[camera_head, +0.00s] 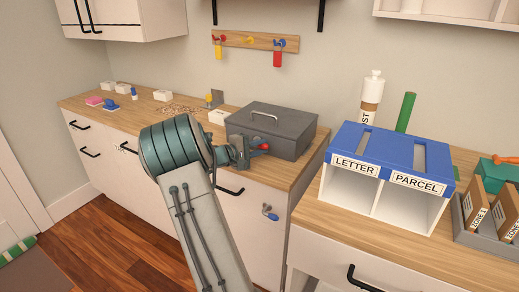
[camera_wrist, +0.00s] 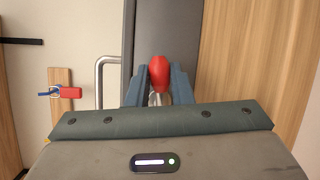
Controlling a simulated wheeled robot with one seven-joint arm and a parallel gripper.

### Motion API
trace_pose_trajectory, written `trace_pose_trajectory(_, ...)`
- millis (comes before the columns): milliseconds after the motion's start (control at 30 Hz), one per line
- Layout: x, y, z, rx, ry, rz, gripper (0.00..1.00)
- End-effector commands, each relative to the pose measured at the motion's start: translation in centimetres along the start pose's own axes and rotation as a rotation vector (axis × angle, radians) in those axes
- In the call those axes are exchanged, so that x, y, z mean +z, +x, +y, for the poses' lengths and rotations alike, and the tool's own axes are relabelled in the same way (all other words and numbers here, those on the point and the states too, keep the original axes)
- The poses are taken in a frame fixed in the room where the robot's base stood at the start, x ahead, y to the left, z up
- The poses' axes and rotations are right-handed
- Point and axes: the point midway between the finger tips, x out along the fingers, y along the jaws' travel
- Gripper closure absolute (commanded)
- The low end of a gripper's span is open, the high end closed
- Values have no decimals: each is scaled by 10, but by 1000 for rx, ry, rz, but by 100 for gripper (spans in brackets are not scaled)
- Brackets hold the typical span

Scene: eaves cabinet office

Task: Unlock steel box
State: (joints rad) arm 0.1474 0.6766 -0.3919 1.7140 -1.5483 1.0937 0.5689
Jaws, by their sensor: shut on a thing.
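The dark grey steel box (camera_head: 270,128) stands shut on the wooden counter, with a metal handle (camera_head: 264,116) on its lid. My gripper (camera_head: 250,150) is at the box's front side and shut on a red-headed key (camera_wrist: 160,73), whose red part also shows in the head view (camera_head: 262,147). In the wrist view the key's silver shank is partly hidden between my fingers. The steel box (camera_wrist: 160,28) lies just beyond it. The lock is hidden, so I cannot tell whether the key is in it.
A wall rack (camera_head: 250,41) holds yellow and red tags. A blue-headed item (camera_head: 270,213) sits on the cabinet front below. A blue-topped letter and parcel sorter (camera_head: 385,150) stands right. White blocks (camera_head: 220,116) and small items lie left on the counter.

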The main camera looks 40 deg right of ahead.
Motion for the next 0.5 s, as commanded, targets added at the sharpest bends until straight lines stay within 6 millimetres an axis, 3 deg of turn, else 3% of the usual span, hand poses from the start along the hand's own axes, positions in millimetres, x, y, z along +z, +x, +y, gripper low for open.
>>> trace_pose_trajectory(500, -4, -6, 16, 182, -438, -93, 100)
